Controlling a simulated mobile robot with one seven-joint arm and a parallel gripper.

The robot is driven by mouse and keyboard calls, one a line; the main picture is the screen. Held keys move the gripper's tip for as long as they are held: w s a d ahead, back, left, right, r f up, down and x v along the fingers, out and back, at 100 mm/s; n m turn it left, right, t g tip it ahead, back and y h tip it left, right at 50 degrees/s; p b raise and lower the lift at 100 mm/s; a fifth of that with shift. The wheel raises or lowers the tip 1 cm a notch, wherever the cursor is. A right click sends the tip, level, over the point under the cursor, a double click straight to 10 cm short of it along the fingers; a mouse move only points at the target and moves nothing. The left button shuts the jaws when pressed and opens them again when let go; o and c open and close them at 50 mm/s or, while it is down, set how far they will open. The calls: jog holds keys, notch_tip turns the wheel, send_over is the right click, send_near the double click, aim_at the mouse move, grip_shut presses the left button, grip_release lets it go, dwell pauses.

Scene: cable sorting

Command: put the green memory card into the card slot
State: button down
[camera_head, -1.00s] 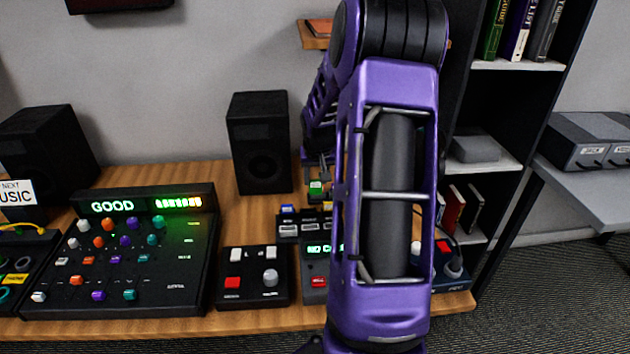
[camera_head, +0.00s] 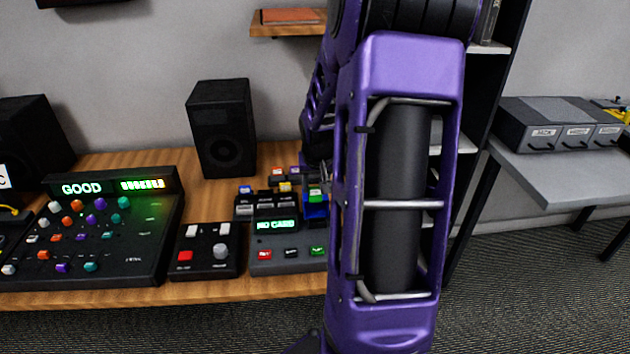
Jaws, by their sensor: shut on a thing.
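The green memory card (camera_head: 315,192) shows as a small green patch with a pale label, at the left edge of my arm. My gripper (camera_head: 317,180) is shut on it, above the right part of the desk equipment; its fingers are small and partly hidden by my arm. The card reader (camera_head: 287,257) is a grey box whose green display (camera_head: 276,225) reads "NO CARD". It has red, dark and green buttons. The slot opening itself cannot be made out. A blue block (camera_head: 316,211) shows just below the card; I cannot tell whether they touch.
Behind the reader stand holders with several coloured cards (camera_head: 284,187). A black button box (camera_head: 207,250) and a mixing console (camera_head: 90,240) with a "GOOD" display stand to the left. A speaker (camera_head: 222,130) is at the back. My arm hides the desk's right end.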

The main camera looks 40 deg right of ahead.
jog(key=shift+s, duration=0.45)
jog(key=shift+f, duration=0.15)
notch_tip(320, 180, down, 5)
jog(key=b, duration=0.4)
jog(key=shift+r, duration=0.2)
jog(key=shift+f+b, duration=0.55)
jog(key=shift+f, duration=0.9)
dwell(1.9)
grip_release()
dwell(0.6)
